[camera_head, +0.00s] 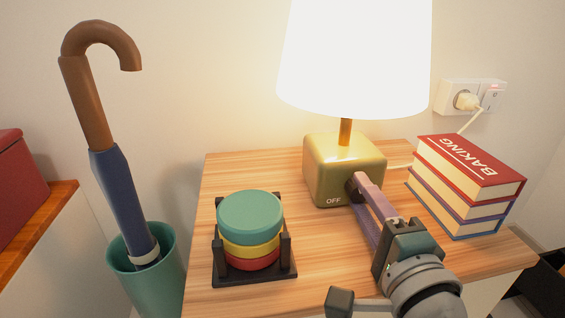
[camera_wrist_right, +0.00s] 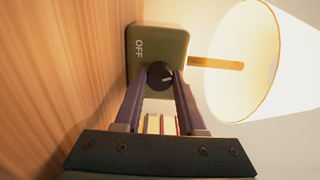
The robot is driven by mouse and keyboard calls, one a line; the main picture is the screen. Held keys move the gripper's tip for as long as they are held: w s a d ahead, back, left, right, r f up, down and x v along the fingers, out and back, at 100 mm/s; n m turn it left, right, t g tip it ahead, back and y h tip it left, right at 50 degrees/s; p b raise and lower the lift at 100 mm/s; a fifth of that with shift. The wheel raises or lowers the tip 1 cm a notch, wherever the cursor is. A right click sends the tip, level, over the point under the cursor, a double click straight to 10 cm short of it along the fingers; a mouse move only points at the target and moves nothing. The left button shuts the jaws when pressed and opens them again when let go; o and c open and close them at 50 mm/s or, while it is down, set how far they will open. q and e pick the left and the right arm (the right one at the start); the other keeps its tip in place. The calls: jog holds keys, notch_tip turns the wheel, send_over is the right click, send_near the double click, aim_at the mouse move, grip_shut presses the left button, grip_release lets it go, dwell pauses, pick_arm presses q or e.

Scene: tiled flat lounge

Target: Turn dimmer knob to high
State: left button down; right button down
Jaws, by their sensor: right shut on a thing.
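The lamp has a gold-green box base (camera_head: 325,175) and a glowing white shade (camera_head: 352,55). OFF is printed on the base's front face, left of the knob in the head view. The black dimmer knob (camera_wrist_right: 159,76) sits on that face, with a pale pointer mark on it. My right gripper (camera_head: 357,188) is at the knob, its two purple fingers on either side of it and shut on it. In the right wrist view the fingertips (camera_wrist_right: 160,80) flank the knob. In the head view the fingers partly hide the knob. My left gripper is not in view.
A stack of books (camera_head: 468,185) stands right of the lamp. A coaster holder (camera_head: 253,272) with coloured coasters is at the left on the wooden table (camera_head: 330,255). An umbrella (camera_head: 120,190) stands in a green bin (camera_head: 150,285). A wall socket (camera_head: 450,97) with a plug is behind.

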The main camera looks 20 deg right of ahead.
jog(key=m, duration=0.3)
jog(key=shift+m+b, duration=0.4)
jog(key=m+b, duration=0.1)
jog(key=m, duration=0.2)
jog(key=shift+m, duration=0.3)
jog(key=m+b, duration=0.1)
jog(key=m, duration=0.2)
jog(key=shift+m, duration=0.4)
jog(key=m+b, duration=0.1)
jog(key=m, duration=0.2)
jog(key=shift+f+m+b, duration=0.1)
jog(key=shift+m+b, duration=0.2)
jog(key=shift+b, duration=0.1)
jog(key=m+b, duration=0.1)
jog(key=m, duration=0.2)
jog(key=shift+m+b, duration=0.3)
jog(key=m+b, duration=0.1)
jog(key=m, duration=0.2)
jog(key=shift+m, duration=0.3)
jog(key=m+b, duration=0.1)
jog(key=m, duration=0.2)
jog(key=shift+m+b, duration=0.35)
jog(key=shift+m, duration=1.25)
